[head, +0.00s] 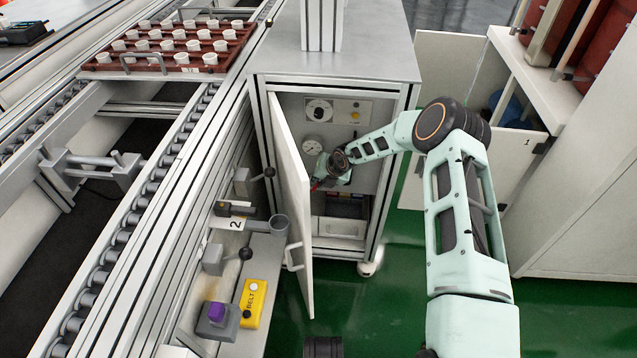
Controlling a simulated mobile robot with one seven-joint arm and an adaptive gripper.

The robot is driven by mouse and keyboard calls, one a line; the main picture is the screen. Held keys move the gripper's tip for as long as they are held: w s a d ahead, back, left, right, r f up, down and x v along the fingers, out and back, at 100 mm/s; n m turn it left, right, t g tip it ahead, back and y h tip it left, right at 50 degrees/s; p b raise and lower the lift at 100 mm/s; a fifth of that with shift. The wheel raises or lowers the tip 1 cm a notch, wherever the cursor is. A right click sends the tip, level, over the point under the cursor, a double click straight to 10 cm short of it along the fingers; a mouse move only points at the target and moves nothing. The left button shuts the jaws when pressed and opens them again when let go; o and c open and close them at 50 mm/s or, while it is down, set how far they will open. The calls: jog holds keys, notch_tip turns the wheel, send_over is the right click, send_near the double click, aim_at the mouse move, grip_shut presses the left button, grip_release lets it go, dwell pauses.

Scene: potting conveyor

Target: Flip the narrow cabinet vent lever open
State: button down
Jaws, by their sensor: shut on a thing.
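The narrow cabinet (384,190) stands in the middle of the head view with its door (290,190) swung open to the left. My gripper (318,183) reaches inside the cabinet, close behind the free-standing door panel and below the round gauge (312,144). It is shut on a small part with a red bit showing at the fingertips, which looks like the vent lever (314,184). The door edge and my gripper hide most of the lever, so its angle cannot be told.
A dial panel (320,110) with a yellow knob is above my gripper. A bin (340,227) sits low in the cabinet. The conveyor (150,200) with a brown pot tray (120,68) runs along the left. A yellow belt box (254,304) is in front. Shelving stands right.

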jog(key=shift+a, duration=0.1)
jog(key=a+h, duration=0.1)
jog(key=h, duration=0.3)
jog(key=shift+a+r+n, duration=0.15)
jog(key=shift+a+n, duration=0.25)
jog(key=c, duration=2)
grip_release()
jog(key=shift+r, duration=0.1)
